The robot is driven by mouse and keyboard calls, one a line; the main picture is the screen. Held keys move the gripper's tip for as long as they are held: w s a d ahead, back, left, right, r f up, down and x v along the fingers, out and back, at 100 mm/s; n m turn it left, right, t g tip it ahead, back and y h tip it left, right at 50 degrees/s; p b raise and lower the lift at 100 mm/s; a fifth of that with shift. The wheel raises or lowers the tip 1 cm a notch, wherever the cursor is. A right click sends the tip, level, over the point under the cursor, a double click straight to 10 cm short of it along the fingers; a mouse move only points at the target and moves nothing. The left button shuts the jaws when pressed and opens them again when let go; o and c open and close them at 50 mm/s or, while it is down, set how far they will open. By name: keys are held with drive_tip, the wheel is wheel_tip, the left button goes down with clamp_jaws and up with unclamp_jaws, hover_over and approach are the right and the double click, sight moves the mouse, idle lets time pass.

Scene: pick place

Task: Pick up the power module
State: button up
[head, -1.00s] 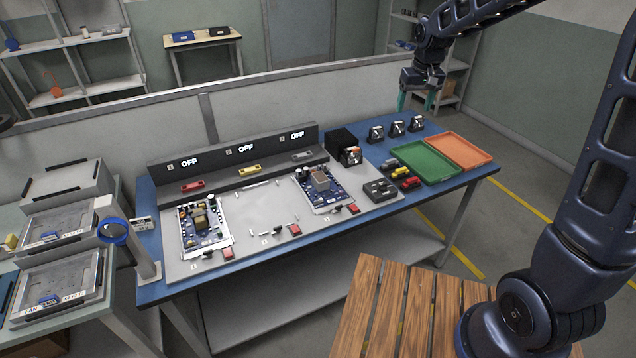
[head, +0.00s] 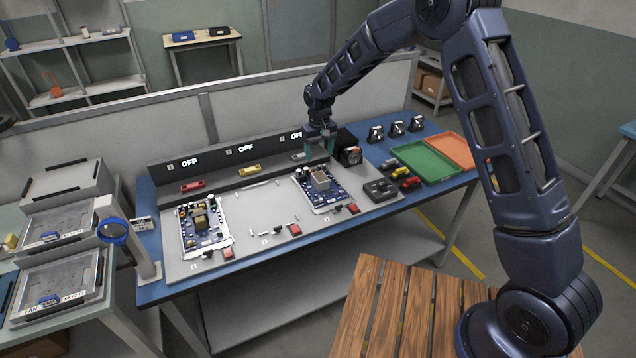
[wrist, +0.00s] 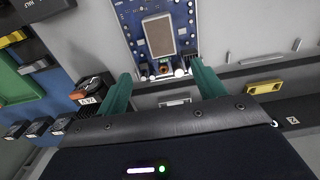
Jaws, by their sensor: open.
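My gripper (head: 320,150) is open and empty above the right end of the dark console. Its two green fingers show in the wrist view (wrist: 165,92), spread apart. A small grey module (wrist: 176,101) shows between them, lower down on the console; in the head view it (head: 299,156) is partly behind a finger. A yellow module (head: 250,169) and a red module (head: 192,186) lie further left on the console. Several loose red, yellow and dark modules (head: 401,172) lie by the green tray. I cannot tell which is the power module.
A circuit board with a beige block (head: 321,182) lies in front of the gripper. A black box (head: 346,142) stands close to its right. The green tray (head: 426,164) and orange tray (head: 456,150) are further right. A second board (head: 204,222) lies left.

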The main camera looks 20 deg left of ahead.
sight(318, 174)
drive_tip(key=shift+s+a+f, duration=0.1)
drive_tip(key=shift+s+f, duration=0.05)
drive_tip(key=shift+f, duration=2.6)
drive_tip(key=shift+s+f, duration=0.1)
drive_tip(key=shift+f, duration=2.6)
clamp_jaws()
